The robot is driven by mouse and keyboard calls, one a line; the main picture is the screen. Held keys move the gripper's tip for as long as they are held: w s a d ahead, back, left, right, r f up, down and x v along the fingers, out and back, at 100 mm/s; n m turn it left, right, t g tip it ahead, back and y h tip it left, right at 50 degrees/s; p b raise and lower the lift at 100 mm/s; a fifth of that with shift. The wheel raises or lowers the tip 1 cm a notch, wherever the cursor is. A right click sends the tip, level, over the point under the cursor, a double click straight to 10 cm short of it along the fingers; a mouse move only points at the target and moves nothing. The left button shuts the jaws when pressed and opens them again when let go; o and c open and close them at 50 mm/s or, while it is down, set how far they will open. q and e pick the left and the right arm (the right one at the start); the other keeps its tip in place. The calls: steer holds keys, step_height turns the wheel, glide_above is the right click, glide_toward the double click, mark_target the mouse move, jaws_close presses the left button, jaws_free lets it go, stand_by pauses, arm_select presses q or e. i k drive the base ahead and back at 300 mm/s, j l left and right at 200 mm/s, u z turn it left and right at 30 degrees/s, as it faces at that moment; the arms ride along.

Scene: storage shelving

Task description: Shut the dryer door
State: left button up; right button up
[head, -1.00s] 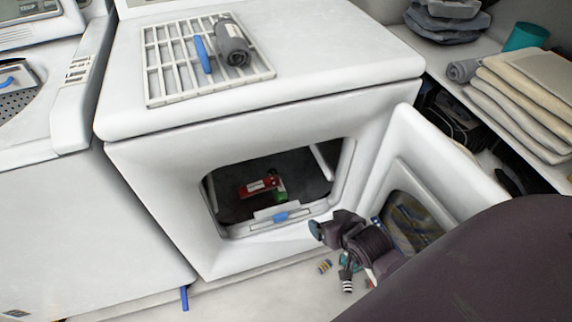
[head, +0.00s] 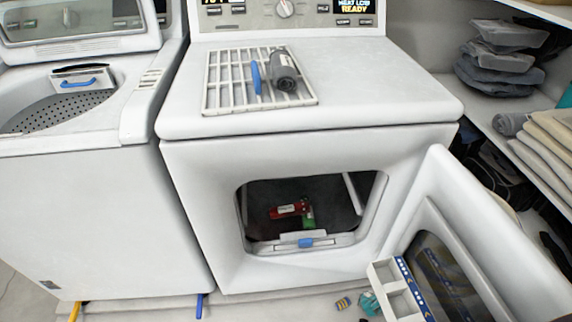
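The white dryer (head: 310,150) stands in the middle of the head view. Its door (head: 482,230) is swung wide open to the right, with its dark window facing the opening. The dryer opening (head: 375,205) shows a dark drum with a red item (head: 287,209) and a green item (head: 308,215) inside. A blue latch piece (head: 306,243) sits at the opening's lower edge. Neither of my grippers is in view.
A white compartmented holder (head: 383,276) is in front of the door's lower inner side. Small items (head: 343,303) lie on the floor there. A shelf with folded cloths (head: 500,60) is at right; a washer (head: 95,180) is at left. A rack (head: 232,82) lies on the dryer.

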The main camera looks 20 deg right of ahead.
mark_target(470, 260)
steer(key=k+z, duration=0.25)
steer(key=k+l+z, duration=0.25)
steer(key=k, duration=0.15)
steer(key=k+l+z, duration=0.1)
steer(key=z, duration=0.2)
steer(key=k+l+z, duration=0.1)
steer(key=z, duration=0.25)
steer(key=i+j+z, duration=0.1)
steer(key=z, duration=0.45)
